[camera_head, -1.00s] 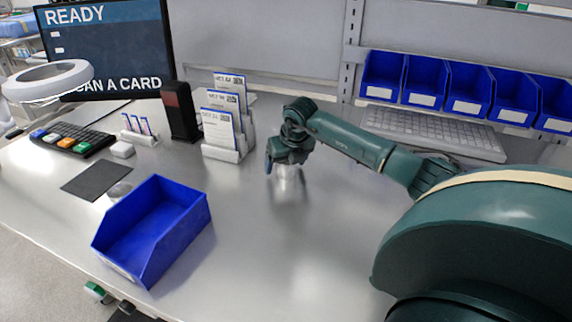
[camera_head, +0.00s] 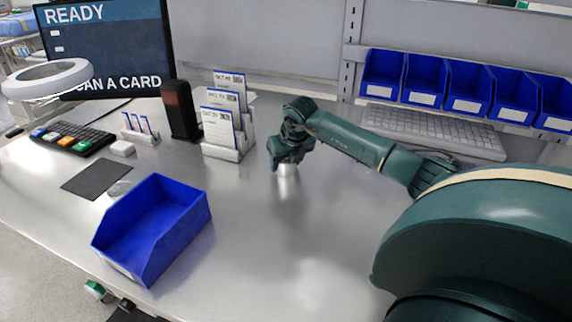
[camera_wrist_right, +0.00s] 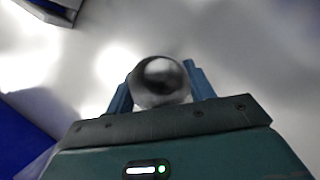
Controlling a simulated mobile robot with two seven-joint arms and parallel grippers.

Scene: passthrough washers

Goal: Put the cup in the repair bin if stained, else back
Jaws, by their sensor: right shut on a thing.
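A small shiny metal cup (camera_head: 286,171) is under my right gripper (camera_head: 287,160) in the head view, over the middle of the grey table. In the right wrist view the cup (camera_wrist_right: 160,82) sits between the two blue fingers of the right gripper (camera_wrist_right: 160,88), which is shut on it. I see its round, mirror-like surface with dark and bright patches; I cannot tell whether these are stains or reflections. I cannot tell whether it touches the table. A blue open bin (camera_head: 190,232) stands at the front left, apparently empty. My left gripper is not in view.
A card rack (camera_head: 225,155) and a dark upright box (camera_head: 181,108) stand behind. A dark mat (camera_head: 97,178), a keypad (camera_head: 75,140) and a screen reading READY (camera_head: 105,45) are at left. Several blue bins (camera_head: 470,88) line the back right. The table's front middle is clear.

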